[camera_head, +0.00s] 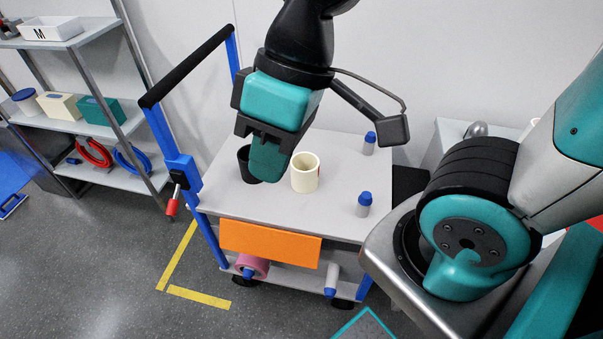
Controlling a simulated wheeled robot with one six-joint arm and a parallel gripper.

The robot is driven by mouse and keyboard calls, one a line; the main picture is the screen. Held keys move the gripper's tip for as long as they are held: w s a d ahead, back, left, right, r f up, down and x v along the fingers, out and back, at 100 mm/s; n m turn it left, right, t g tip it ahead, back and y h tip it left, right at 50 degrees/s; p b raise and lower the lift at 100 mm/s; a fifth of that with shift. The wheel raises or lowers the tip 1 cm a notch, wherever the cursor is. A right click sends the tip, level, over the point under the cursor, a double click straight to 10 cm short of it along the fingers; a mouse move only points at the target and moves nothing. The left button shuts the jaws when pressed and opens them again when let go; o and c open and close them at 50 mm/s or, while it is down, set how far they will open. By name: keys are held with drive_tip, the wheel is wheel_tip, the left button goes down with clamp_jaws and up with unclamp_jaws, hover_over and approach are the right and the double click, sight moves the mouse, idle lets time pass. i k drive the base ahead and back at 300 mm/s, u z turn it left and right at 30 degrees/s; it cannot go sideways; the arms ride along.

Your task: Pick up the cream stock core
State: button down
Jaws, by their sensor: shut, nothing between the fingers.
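My gripper (267,165) points down just left of the core, in front of a black cup-like cylinder (245,165). The gripper is shut and holds nothing. It partly hides the black cylinder. Whether the fingers touch either object cannot be told.
Two blue-capped bottles stand on the cart's right side, one at the back (369,144) and one in front (364,205). A blue post with a black handle (190,65) rises at the left. The shelf's front left is clear.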

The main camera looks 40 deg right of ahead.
sight(304, 166)
drive_tip(key=z, duration=0.25)
drive_tip(key=k, duration=0.5)
drive_tip(key=z, duration=0.5)
drive_tip(key=k, duration=0.75)
drive_tip(key=u, duration=0.6)
drive_tip(key=i, duration=1.6)
drive_tip(key=z, duration=0.75)
